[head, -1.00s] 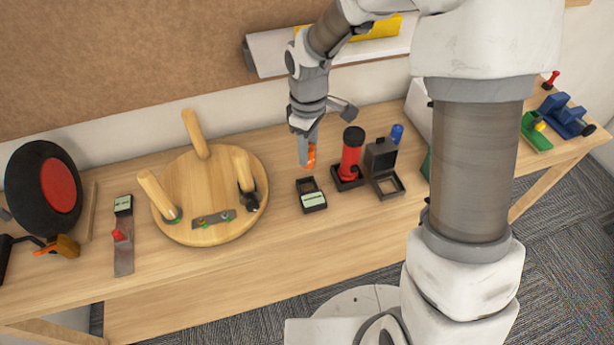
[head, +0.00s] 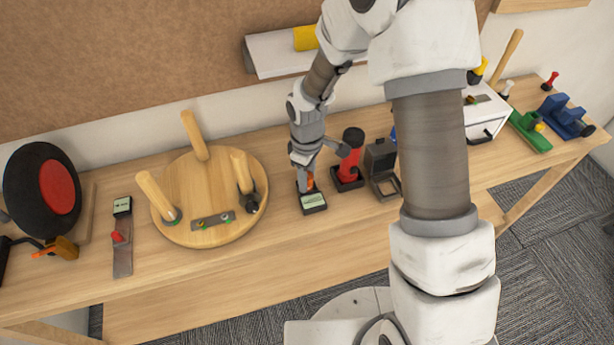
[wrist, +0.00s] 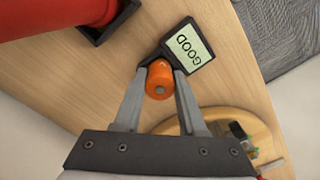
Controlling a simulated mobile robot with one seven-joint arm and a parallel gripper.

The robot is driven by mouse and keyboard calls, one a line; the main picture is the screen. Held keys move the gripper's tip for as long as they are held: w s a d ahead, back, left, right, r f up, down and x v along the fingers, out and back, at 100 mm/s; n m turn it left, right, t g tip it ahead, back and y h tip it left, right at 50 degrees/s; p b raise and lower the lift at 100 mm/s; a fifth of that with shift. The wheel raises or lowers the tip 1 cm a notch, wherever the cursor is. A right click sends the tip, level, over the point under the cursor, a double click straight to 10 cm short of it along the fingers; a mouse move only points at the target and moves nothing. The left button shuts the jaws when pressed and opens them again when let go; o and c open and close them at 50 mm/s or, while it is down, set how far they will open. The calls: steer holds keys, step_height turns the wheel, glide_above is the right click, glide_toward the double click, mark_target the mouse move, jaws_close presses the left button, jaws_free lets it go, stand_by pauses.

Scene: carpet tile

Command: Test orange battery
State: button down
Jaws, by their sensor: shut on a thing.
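The orange battery (wrist: 159,80) is between the fingers of my gripper (wrist: 158,95), which is shut on it. It also shows in the head view (head: 309,181), at the black tester (head: 313,202). The battery is at the tester's rear part, next to its display. In the wrist view the tester's light green display (wrist: 188,47) reads "GOOD". The fingers and the battery hide most of the tester's slot, so I cannot tell how deep the battery sits.
A red cylinder (head: 350,160) in a black base stands just right of my gripper, with a black open box (head: 381,165) beyond it. A round wooden board (head: 190,220) with upright handles lies to the left. Bare tabletop is in front of the tester.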

steer(key=shift+f, duration=0.15)
steer(key=shift+c, duration=2.4)
jaws_free()
step_height(320, 180, up, 12)
steer(key=f, duration=0.1)
steer(key=s+d+r+m+t, duration=0.1)
steer(key=s+d+r+m, duration=0.25)
steer(key=r, duration=0.35)
steer(key=s+d+r+m+t, duration=0.2)
steer(key=s+d+r, duration=0.2)
steer(key=r, duration=0.4)
steer(key=s+d+r+m+t, duration=0.1)
steer(key=s+d+r+m, duration=0.1)
steer(key=s, duration=0.3)
steer(key=s+d+r+m+t, duration=0.1)
steer(key=s+d+r+m, duration=0.2)
steer(key=s, duration=0.3)
steer(key=shift+m+t+p, duration=0.3)
steer(key=shift+m+p, duration=0.05)
steer(key=shift+m, duration=0.5)
steer(key=shift+s, duration=0.1)
